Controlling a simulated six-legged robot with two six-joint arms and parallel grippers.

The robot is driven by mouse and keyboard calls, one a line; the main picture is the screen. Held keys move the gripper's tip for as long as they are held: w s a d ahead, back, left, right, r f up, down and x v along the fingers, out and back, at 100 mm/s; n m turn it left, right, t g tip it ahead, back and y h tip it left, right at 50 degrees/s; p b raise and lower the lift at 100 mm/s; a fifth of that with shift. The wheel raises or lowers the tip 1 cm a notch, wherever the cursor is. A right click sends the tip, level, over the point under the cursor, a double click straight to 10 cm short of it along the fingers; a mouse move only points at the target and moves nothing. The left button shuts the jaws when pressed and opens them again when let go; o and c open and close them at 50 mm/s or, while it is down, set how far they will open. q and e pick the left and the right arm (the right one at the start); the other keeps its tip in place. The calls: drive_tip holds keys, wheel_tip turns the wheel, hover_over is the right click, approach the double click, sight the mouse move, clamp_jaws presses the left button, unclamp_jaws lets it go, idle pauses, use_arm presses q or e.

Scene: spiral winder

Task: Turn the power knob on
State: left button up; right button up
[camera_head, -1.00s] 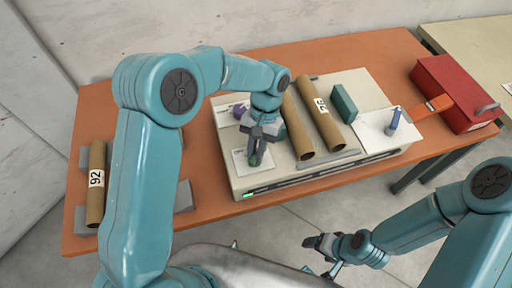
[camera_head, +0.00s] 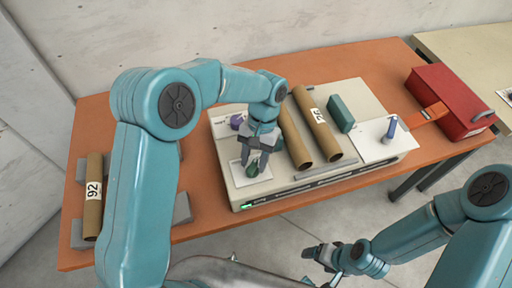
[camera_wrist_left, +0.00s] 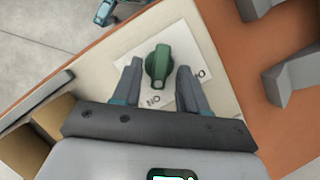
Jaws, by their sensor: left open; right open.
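In the head view the knob (camera_head: 253,167) shows just below my left gripper. My left gripper (camera_head: 254,162) is open over the knob. In the left wrist view the two fingers of the gripper (camera_wrist_left: 157,80) stand on either side of the knob, with gaps between them and it. The spiral winder (camera_head: 300,184) carries a small green light at its front left corner. My right gripper (camera_head: 312,253) is open and empty in front of the table, low at the right.
Two cardboard tubes (camera_head: 317,124) lie on the winder right of my left gripper. A purple knob (camera_head: 236,122) and a blue knob (camera_head: 391,129) stand on the machine. A tube marked 92 (camera_head: 93,205) rests on grey supports at left. A red box (camera_head: 450,95) stands at right.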

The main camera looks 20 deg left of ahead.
use_arm(q)
drive_tip(key=p+v, duration=0.1)
drive_tip(key=v, duration=1.5)
drive_tip(key=shift+r, duration=0.1)
